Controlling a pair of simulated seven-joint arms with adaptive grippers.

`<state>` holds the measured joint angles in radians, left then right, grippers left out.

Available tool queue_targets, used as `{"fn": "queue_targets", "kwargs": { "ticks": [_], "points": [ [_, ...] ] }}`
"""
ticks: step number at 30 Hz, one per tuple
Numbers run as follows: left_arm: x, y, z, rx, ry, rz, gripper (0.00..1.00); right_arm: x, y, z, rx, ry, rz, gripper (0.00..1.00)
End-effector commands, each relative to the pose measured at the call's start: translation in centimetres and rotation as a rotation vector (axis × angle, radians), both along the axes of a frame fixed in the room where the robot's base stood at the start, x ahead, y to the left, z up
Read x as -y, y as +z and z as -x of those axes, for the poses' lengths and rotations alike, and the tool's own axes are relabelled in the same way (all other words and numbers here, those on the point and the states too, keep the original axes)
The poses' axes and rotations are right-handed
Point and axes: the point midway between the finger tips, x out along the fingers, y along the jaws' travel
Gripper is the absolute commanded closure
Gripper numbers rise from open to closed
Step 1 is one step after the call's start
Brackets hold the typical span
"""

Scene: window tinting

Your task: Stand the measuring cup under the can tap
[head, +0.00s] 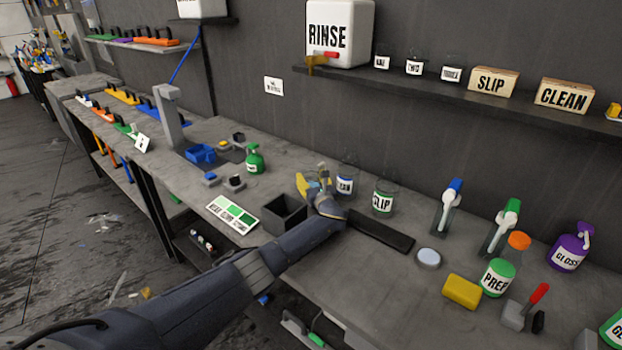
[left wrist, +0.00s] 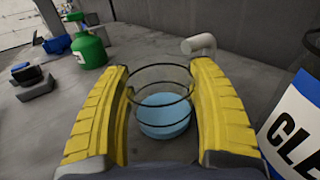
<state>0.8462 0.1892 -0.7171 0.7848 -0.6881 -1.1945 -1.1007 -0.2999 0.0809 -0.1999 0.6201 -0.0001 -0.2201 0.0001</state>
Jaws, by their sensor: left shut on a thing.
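The clear measuring cup (left wrist: 160,95) with dark rings and blue at its bottom stands between the yellow fingers of my left gripper (left wrist: 162,78) in the left wrist view. The fingers are shut on its sides. In the head view my left gripper (head: 314,184) is low over the bench, and I cannot make out the cup there. I cannot tell whether the cup's base touches the bench. The white RINSE can (head: 341,32) sits on the wall shelf, above and behind the gripper. Its brass tap (head: 316,62) with a red handle overhangs the shelf's left end. My right gripper is not in view.
The CLEAN jar (left wrist: 295,125) is close to the right finger; the SLIP jar (head: 383,198) stands farther right. A dark open box (head: 284,214) and a green spray bottle (head: 255,160) are left of the gripper. A dark flat strip (head: 379,231) lies in front of the jars.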

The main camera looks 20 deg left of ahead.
Motion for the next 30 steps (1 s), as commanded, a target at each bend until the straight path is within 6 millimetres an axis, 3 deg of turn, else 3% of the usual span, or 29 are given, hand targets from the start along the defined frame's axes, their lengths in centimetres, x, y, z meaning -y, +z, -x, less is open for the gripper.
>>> {"fn": "queue_targets", "kwargs": {
  "ticks": [12, 13, 18, 30],
  "points": [
    [0.0, -1.5, 0.2, -0.010, 0.000, -0.002, 0.69, -0.1, 0.0, 0.0, 0.000, 0.000, -0.001, 0.56],
    [0.0, -1.6, 0.3, -0.011, 0.001, -0.003, 0.36, -0.1, 0.0, 0.0, 0.000, 0.000, -0.001, 0.56],
    [-0.1, -1.6, 0.3, -0.013, 0.001, -0.004, 0.16, -0.2, 0.0, 0.0, 0.000, -0.001, -0.002, 0.56],
    [-0.1, -1.0, 0.3, -0.011, 0.001, -0.004, 0.15, -0.2, 0.0, 0.0, -0.001, -0.001, -0.002, 0.56]
  ]
}}
